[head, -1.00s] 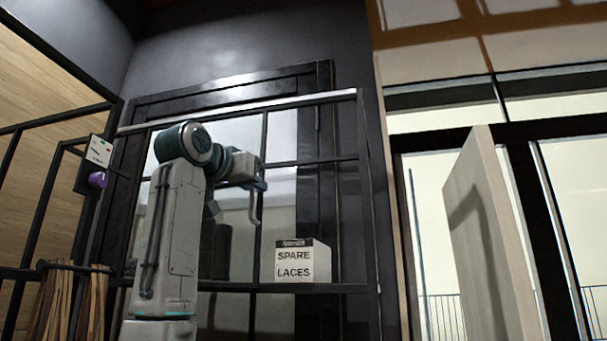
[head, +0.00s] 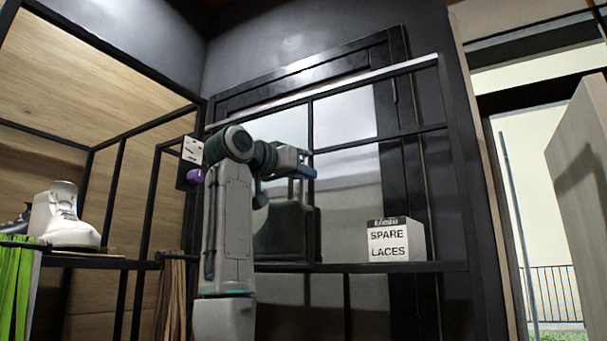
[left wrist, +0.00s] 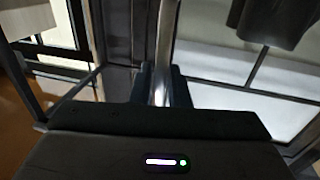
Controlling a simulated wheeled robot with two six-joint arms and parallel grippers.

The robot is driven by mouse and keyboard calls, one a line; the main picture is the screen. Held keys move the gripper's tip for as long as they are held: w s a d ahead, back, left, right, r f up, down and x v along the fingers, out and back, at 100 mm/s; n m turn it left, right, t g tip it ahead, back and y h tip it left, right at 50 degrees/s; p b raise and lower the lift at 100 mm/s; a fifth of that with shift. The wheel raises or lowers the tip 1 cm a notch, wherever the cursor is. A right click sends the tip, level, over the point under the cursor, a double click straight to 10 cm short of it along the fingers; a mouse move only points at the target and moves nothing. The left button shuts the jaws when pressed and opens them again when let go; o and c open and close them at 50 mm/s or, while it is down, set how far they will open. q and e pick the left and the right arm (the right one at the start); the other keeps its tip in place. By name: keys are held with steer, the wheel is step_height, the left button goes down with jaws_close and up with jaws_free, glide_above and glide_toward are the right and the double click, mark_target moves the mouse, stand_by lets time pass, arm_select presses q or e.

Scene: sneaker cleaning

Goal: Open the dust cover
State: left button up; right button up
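My left gripper (head: 303,168) is raised in front of a black-framed rack with pale, shiny panels (head: 345,115). I cannot tell for sure which part is the dust cover. A bright metal strip (head: 330,92) runs along the rack's top edge. In the left wrist view the two dark fingers of the left gripper (left wrist: 161,88) stand apart. A silvery bar (left wrist: 164,40) shows in the gap between them. Whether it lies between the fingers or beyond them is unclear. My right gripper is not in view.
A white "SPARE LACES" box (head: 394,242) stands on the rack's shelf. A white boot (head: 66,218) sits on a shelf at left, above green laces (head: 15,285) and brown laces (head: 175,295). A small card (head: 192,150) hangs beside my arm. A pale panel (head: 585,190) stands at right.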

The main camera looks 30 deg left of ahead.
arm_select(q)
steer(key=shift+o, duration=0.6)
steer(key=shift+s, duration=0.1)
